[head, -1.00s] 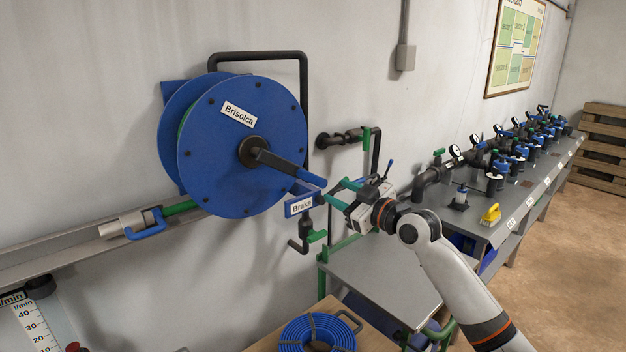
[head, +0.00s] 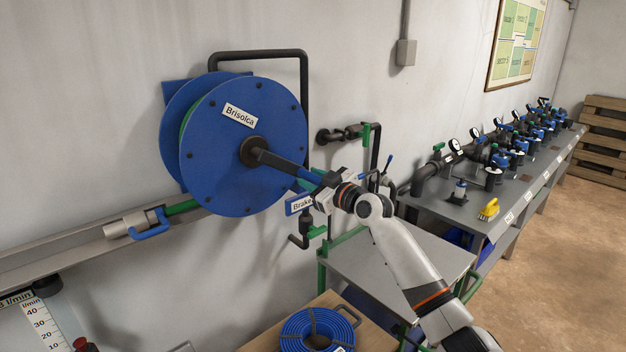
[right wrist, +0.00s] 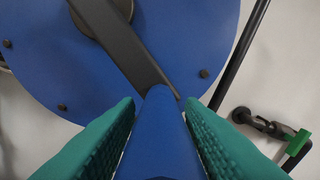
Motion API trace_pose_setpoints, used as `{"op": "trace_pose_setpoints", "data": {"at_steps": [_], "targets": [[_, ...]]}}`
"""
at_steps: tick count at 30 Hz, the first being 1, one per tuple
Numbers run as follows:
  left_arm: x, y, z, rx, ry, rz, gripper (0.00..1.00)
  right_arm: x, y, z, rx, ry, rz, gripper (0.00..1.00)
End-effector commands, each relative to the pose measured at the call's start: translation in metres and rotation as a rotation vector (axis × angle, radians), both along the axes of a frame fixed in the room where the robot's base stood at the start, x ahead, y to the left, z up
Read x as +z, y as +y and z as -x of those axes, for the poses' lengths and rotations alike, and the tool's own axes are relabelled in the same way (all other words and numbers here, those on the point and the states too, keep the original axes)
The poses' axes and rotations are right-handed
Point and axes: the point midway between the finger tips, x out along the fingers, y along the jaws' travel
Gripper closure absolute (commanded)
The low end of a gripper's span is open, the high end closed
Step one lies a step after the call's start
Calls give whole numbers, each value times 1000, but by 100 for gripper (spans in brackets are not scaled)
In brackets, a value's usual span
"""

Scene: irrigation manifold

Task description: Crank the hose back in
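The blue hose reel (head: 215,165), labelled Brisolca, hangs on the wall, with a thin green band between its discs. Its dark crank arm (head: 278,160) points right and slightly down, ending in a blue handle (head: 309,175). My right gripper (head: 325,186) is at the handle. In the right wrist view, the blue handle (right wrist: 160,140) lies between the green fingers, with narrow gaps beside it near the fingertips; the gripper looks open around it. The grey nozzle (head: 128,226) with a blue lever joins green hose (head: 182,207) by the rail. My left gripper is out of view.
The Brake sign (head: 299,204) and a valve (head: 308,232) sit just below the handle. A dark pipe with a green valve (head: 365,134) is to the right. A coiled blue hose (head: 297,343) lies on the wooden surface below. A grey bench (head: 455,212) carries several valves.

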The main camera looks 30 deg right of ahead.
Motion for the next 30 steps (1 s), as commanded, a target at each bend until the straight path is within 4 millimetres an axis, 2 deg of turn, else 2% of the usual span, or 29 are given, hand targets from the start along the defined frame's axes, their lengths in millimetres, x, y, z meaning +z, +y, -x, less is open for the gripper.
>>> {"op": "trace_pose_setpoints", "data": {"at_steps": [1,6,14,19,25,30], "targets": [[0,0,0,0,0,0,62,0,0,0,0,0,0,73],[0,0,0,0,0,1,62,0,0,0,0,0,0,100],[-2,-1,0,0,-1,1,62,0,-1,0,0,-1,8,100],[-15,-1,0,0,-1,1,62,3,-5,0,-1,-10,58,100],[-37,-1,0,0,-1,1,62,16,-12,-1,-3,-31,180,100],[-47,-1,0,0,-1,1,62,33,-17,-2,-3,-52,306,100]]}}
